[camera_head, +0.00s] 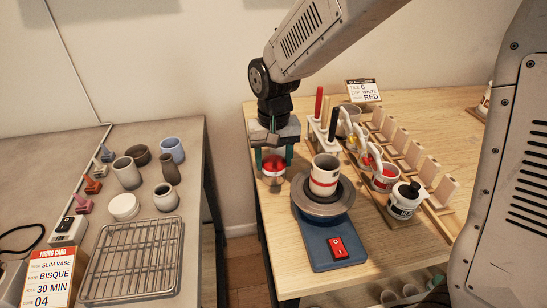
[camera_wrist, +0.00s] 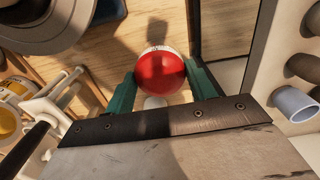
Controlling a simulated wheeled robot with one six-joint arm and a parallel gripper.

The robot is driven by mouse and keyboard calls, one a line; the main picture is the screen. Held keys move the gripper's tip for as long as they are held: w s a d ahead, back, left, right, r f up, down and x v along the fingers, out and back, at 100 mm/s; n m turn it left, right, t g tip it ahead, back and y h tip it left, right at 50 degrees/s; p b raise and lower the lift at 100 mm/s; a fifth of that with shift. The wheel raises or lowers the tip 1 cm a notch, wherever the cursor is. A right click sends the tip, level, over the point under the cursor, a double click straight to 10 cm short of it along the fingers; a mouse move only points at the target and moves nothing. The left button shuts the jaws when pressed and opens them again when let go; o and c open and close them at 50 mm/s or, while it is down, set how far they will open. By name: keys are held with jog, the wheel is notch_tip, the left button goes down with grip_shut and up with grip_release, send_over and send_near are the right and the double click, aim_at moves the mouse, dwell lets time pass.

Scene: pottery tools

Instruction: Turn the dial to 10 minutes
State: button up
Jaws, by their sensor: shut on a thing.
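The dial is a red dome (camera_head: 273,165) on a pale, round timer body at the left edge of the wooden table. In the wrist view the red dome (camera_wrist: 160,82) sits between the two green fingers. My gripper (camera_head: 274,158) points down over it and is shut on it, one finger on each side; the fingers also show in the wrist view (camera_wrist: 161,84). The dial's minute marks are too small to read, so its setting cannot be told.
A pottery wheel (camera_head: 325,205) with a red-banded cup (camera_head: 324,175) and a red switch (camera_head: 338,248) stands close to the right. A tool rack (camera_head: 325,135) stands behind. A grey table with pots, a wire rack (camera_head: 133,258) and a firing card (camera_head: 47,277) lies left, across a gap.

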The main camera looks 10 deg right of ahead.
aim_at(274, 160)
dwell(0.4)
jog(key=o, duration=1)
notch_tip(274, 160, up, 6)
jog(key=shift+r, duration=0.85)
jog(key=shift+r, duration=0.1)
jog(key=s+d+r, duration=0.6)
jog(key=s+d, duration=0.4)
jog(key=s, duration=0.1)
jog(key=s+d, duration=0.3)
jog(key=s, duration=0.3)
jog(key=s+d+t, duration=0.1)
jog(key=s+d, duration=0.2)
jog(key=s, duration=0.4)
jog(key=shift+s+d+f, duration=0.25)
jog(key=shift+d+f, duration=0.1)
jog(key=shift+f, duration=0.1)
